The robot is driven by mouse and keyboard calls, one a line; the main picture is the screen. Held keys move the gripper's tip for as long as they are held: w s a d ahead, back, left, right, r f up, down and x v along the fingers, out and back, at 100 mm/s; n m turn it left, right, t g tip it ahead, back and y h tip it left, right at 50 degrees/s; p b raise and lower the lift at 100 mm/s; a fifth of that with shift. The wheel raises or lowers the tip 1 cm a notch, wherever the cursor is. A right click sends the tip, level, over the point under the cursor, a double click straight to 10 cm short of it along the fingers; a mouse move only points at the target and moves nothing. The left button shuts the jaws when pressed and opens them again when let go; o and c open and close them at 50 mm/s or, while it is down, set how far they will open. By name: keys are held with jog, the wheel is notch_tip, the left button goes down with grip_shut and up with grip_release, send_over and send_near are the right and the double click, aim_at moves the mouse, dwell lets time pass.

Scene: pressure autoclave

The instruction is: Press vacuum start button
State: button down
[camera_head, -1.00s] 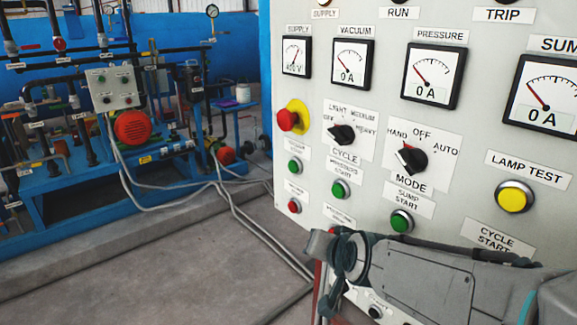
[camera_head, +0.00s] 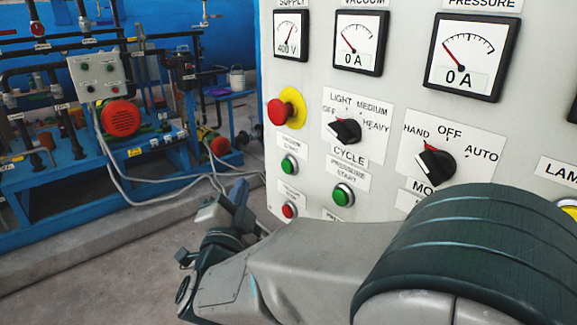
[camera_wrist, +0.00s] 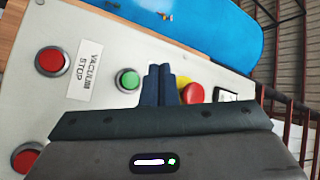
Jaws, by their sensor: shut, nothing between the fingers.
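The vacuum start button (camera_head: 288,166) is a green round button on the left side of the grey panel (camera_head: 400,95), below the red emergency stop. In the wrist view, the green button (camera_wrist: 128,80) stands just left of my fingertips. My gripper (camera_wrist: 159,70) is shut and empty, its two dark fingers together. In the head view my gripper (camera_head: 239,190) is left of the panel's edge, a little lower than the green button. Whether the fingertips touch the panel cannot be told; no contact with the button shows.
The red emergency stop (camera_head: 281,112) with its yellow collar sticks out above the green button. The red vacuum stop button (camera_head: 289,210) is below it. A second green button (camera_head: 342,195) is to the right. Blue pump equipment (camera_head: 105,155) stands behind at left.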

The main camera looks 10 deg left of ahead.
aim_at(287, 166)
jog(key=shift+s+a, duration=0.15)
jog(key=w+d, duration=0.5)
jog(key=w, duration=0.1)
jog(key=shift+w+d, duration=0.2)
dwell(0.4)
jog(key=shift+b, duration=0.3)
dwell(1.6)
jog(key=shift+w+d+b, duration=0.3)
jog(key=shift+w+b, duration=0.05)
jog(key=shift+b, duration=0.05)
